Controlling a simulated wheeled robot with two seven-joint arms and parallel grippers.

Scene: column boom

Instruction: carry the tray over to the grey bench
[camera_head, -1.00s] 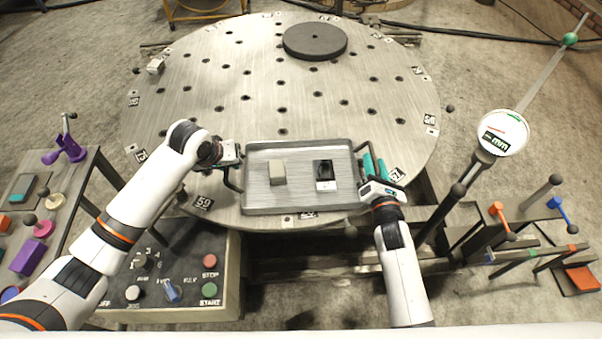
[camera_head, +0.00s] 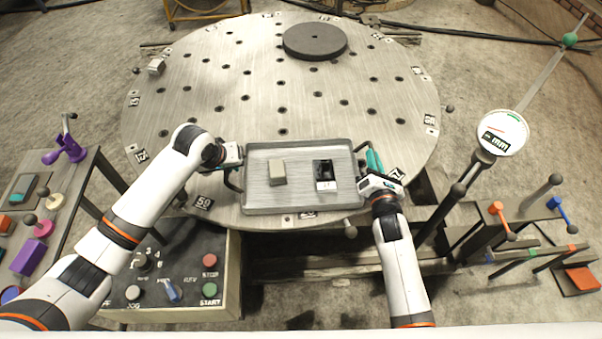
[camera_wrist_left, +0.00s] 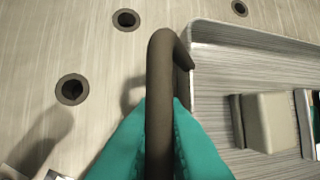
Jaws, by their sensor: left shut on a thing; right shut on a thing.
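The metal tray (camera_head: 300,200) lies near the front edge of the round perforated table (camera_head: 215,110) and seems to rest on it. It carries a beige block (camera_head: 277,172) and a black-and-white item (camera_head: 324,174). My left gripper (camera_head: 236,166) is shut on the tray's left handle; in the left wrist view teal fingers (camera_wrist_left: 160,145) close around the dark handle (camera_wrist_left: 160,75). My right gripper (camera_head: 368,165) is shut at the tray's right handle, partly hidden by its own body. I cannot tell which surface is the grey bench.
A dark disc (camera_head: 315,41) lies at the table's back. A control box (camera_head: 190,300) stands at front left. A side bench at the left holds purple pieces (camera_head: 66,150). A dial gauge (camera_head: 503,132) and coloured levers (camera_head: 500,218) stand at the right.

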